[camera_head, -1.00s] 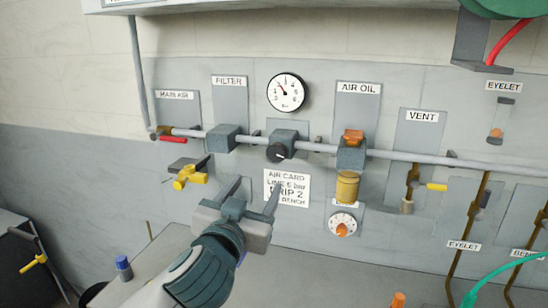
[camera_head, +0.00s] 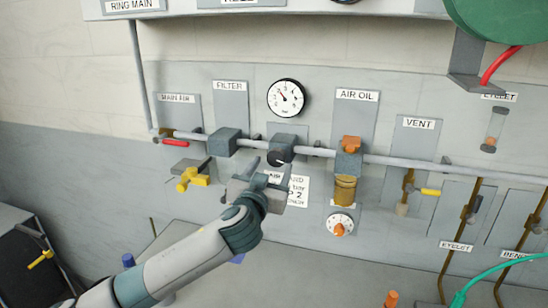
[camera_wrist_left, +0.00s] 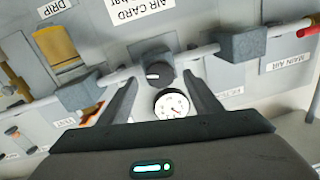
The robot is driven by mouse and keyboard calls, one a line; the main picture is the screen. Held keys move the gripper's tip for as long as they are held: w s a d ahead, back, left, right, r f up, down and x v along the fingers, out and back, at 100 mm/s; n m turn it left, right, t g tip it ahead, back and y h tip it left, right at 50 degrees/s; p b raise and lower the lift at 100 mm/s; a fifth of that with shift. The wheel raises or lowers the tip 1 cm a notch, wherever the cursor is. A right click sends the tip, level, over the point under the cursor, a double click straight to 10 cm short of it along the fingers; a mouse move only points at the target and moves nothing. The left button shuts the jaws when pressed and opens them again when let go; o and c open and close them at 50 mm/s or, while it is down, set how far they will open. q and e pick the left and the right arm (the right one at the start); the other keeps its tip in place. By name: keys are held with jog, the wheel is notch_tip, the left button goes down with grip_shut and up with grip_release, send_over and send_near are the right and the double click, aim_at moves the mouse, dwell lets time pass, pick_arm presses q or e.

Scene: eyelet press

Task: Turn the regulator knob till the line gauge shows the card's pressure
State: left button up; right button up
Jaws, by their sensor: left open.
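The black regulator knob (camera_head: 275,157) is on the front of a grey block on the air pipe. It also shows in the left wrist view (camera_wrist_left: 157,73) with a white mark. The white line gauge (camera_head: 287,98) is above it, its needle pointing up and left. The air card (camera_head: 298,190) below is partly hidden by my gripper; its figures are too small to read surely. My left gripper (camera_head: 270,168) is open just below and in front of the knob. In the left wrist view its fingers (camera_wrist_left: 160,80) appear on either side of the knob, apart from it.
The filter block (camera_head: 224,142) is left of the knob and the air oil unit (camera_head: 346,188) right of it. A yellow-handled valve (camera_head: 190,179) is at lower left. The pipe (camera_head: 318,151) crosses the panel. A dial (camera_head: 340,224) is at lower right.

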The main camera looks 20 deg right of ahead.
aim_at(277, 156)
pick_arm(q)
jog(key=shift+p+x, duration=0.45)
jog(key=shift+x, duration=1)
jog(key=c, duration=1)
